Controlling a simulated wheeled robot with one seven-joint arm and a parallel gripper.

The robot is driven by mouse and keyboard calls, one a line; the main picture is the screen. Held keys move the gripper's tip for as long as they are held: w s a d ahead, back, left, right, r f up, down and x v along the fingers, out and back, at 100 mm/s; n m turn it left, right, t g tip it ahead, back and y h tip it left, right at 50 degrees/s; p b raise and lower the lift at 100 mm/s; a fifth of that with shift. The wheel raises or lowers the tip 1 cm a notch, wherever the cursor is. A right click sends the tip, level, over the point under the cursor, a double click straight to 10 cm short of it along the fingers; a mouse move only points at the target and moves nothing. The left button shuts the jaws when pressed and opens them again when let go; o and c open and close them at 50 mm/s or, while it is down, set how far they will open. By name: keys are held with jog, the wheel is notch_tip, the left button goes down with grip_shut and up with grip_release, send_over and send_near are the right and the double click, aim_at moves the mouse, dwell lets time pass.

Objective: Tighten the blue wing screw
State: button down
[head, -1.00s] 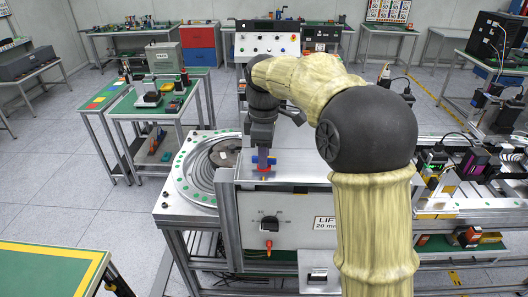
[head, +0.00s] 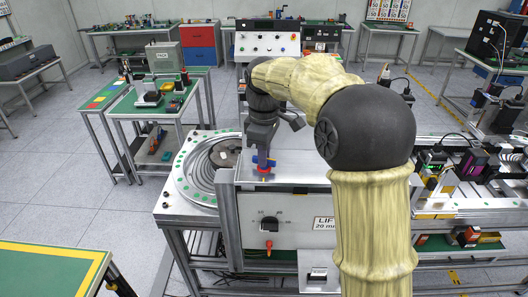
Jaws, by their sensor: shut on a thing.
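The blue wing screw (head: 263,160) stands on the aluminium profile frame (head: 225,190), near its upper left corner. A red part shows just under the blue wings. My gripper (head: 262,150) points down over the screw from above and is shut on its wings. The gripper's dark body hides the top of the screw. The screw's thread and seat are too small to make out.
A round bowl feeder (head: 203,170) lies just left of the frame. A front panel with a black knob (head: 270,224) sits below the screw. Small machines (head: 470,165) stand on the right bench. A green-topped table (head: 45,270) is at the lower left.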

jog(key=m+p, duration=0.1)
jog(key=m, duration=0.4)
jog(key=shift+r+p, duration=0.15)
jog(key=shift+p, duration=0.2)
jog(key=shift+m+p, duration=0.45)
jog(key=shift+m, duration=1.95)
jog(key=c, duration=1.5)
grip_release()
notch_tip(320, 180, up, 17)
jog(key=shift+r+b, duration=0.1)
jog(key=shift+b, duration=0.3)
